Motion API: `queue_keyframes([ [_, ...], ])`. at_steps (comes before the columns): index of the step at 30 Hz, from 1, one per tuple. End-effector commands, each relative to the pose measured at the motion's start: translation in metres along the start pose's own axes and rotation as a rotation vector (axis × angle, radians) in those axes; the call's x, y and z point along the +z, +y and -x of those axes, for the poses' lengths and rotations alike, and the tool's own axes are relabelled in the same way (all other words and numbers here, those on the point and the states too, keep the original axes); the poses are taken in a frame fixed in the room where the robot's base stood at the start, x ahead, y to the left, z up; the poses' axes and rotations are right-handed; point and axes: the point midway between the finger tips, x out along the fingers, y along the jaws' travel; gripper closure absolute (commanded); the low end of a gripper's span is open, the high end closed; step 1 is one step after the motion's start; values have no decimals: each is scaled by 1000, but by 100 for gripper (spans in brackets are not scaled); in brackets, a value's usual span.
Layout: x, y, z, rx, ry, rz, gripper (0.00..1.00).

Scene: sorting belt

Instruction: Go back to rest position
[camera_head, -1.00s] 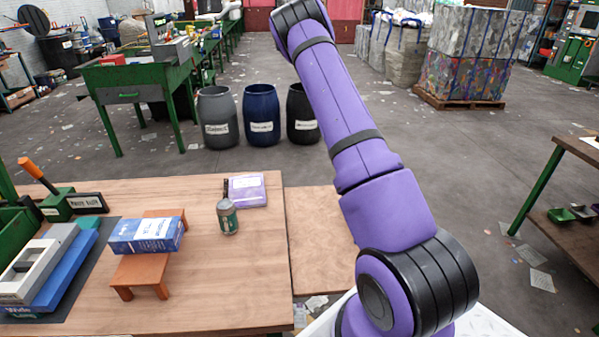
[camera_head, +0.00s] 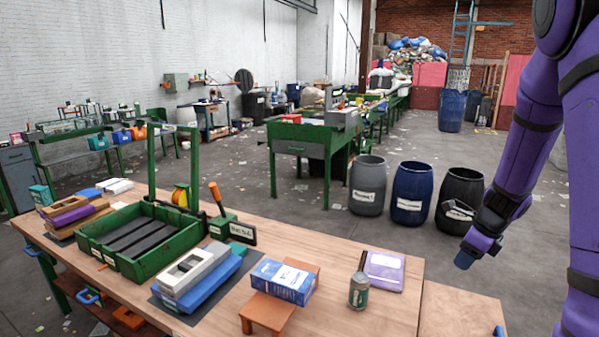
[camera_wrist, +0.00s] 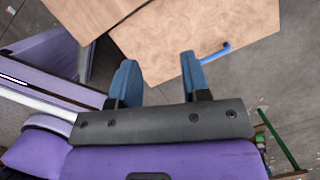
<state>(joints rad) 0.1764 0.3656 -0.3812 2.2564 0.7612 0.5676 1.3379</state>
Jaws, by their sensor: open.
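My gripper (camera_head: 464,260) hangs at the right of the head view, at the end of my purple arm. It is beyond the right end of the wooden table (camera_head: 340,225), above a lower wooden surface (camera_head: 455,308). In the wrist view my gripper (camera_wrist: 160,85) shows two blue fingers spread apart with nothing between them. The wooden surface (camera_wrist: 200,30) lies below the fingers there, apart from them.
Grey (camera_head: 368,187), blue (camera_head: 411,195) and black (camera_head: 461,201) barrels stand behind.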

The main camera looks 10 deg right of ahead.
Motion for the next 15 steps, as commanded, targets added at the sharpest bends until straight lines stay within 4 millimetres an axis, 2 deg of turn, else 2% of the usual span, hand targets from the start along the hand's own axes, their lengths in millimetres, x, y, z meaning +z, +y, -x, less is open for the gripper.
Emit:
queue_keyframes([
  [1,11,11,16,0,-22,93,57],
  [6,38,49,60,-3,-69,431,57],
  [15,59,122,132,-47,-102,1034,57],
])
